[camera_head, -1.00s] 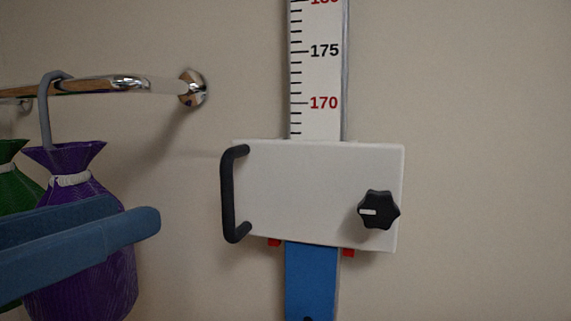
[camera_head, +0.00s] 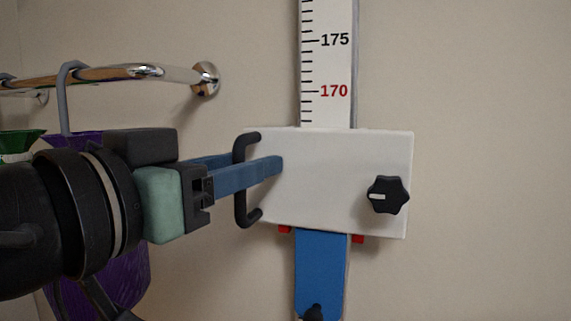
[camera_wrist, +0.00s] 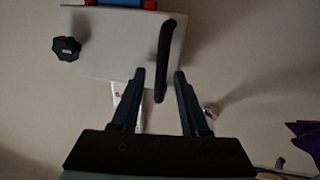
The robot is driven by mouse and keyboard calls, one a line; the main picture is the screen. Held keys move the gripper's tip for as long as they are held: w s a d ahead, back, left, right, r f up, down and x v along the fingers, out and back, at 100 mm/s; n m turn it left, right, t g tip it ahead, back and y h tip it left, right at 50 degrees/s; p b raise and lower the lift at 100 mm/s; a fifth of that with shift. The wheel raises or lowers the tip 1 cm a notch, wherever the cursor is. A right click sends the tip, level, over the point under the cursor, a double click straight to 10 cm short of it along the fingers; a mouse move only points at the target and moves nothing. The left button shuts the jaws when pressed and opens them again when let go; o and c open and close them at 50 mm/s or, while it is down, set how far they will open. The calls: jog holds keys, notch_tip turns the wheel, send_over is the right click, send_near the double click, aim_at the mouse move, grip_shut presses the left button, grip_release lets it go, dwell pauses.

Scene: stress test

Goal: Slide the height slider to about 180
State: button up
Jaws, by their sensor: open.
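The height slider is a white plate (camera_head: 330,180) on a vertical scale (camera_head: 326,70); its top edge sits a little below the red 170 mark. The 180 mark is out of view. A black bar handle (camera_head: 240,185) stands at the plate's left side, and a black knob (camera_head: 388,195) at its right. My gripper (camera_head: 262,163) reaches in from the left with blue fingers apart at the handle's upper half, one passing in front of it. In the wrist view the handle (camera_wrist: 166,55) shows between the open fingers (camera_wrist: 160,74), with gaps beside it.
A chrome rail (camera_head: 120,76) with a hook and purple bag (camera_head: 125,285) is at the left, partly behind my arm. A blue strip (camera_head: 320,265) with red tabs lies below the plate. The wall to the right is clear.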

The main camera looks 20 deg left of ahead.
grip_shut()
dwell(1.4)
